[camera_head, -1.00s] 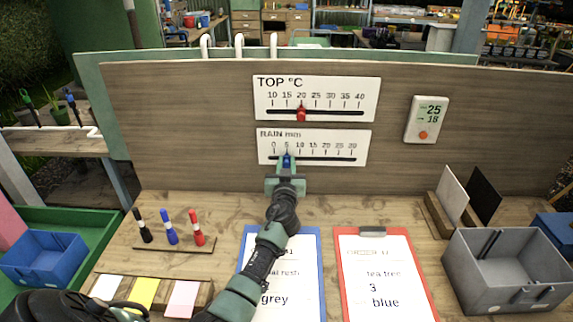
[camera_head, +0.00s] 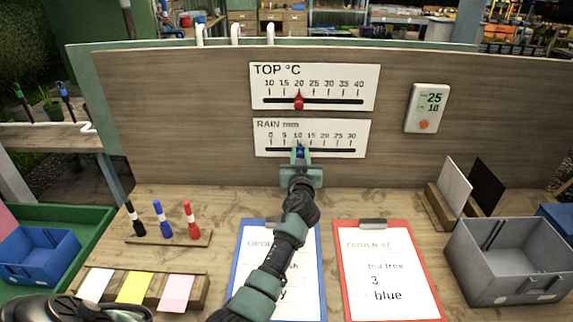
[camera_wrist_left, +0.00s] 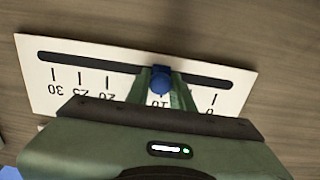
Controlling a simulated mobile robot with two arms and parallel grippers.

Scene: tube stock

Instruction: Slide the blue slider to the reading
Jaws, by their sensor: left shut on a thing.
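The blue slider (camera_head: 300,151) sits in the slot of the white "RAIN mm" scale (camera_head: 340,139), at about the 10 mark. In the left wrist view the blue slider (camera_wrist_left: 161,80) shows between my fingers, also by the 10. My left gripper (camera_head: 300,162) is shut on the slider, reaching up to the board from below. The display (camera_head: 427,108) on the right of the board shows 25 above and 18 below. My right gripper is not in view.
The "TOP °C" scale (camera_head: 314,87) above has a red slider (camera_head: 299,101) near 20. Below the board are a pen stand (camera_head: 170,238), sticky notes (camera_head: 135,287), a blue clipboard (camera_head: 240,270), a red clipboard (camera_head: 344,290) and a grey bin (camera_head: 508,266).

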